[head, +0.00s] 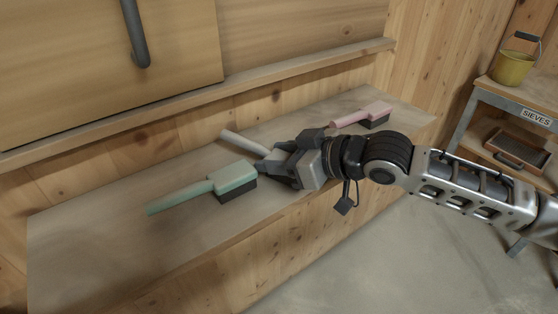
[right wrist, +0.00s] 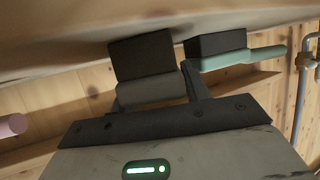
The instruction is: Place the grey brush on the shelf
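The grey brush (head: 243,143) lies on the wooden bench; its pale handle points up and left, and its head is largely hidden behind my right gripper (head: 270,165). In the right wrist view the grey brush head (right wrist: 150,88) with dark bristles is close in front of the gripper, beside a dark finger (right wrist: 198,84). The frames do not show whether the fingers are closed on it. A narrow wooden shelf (head: 270,74) runs along the wall above the bench. My left gripper is not in view.
A green brush (head: 232,177) lies left of my right gripper on the bench (head: 90,235). A pink brush (head: 365,114) lies farther right. A rack labelled SIEVES (head: 537,117) holds a yellow bucket (head: 512,68) and a sieve (head: 518,148). A cabinet door with a dark handle (head: 136,35) is upper left.

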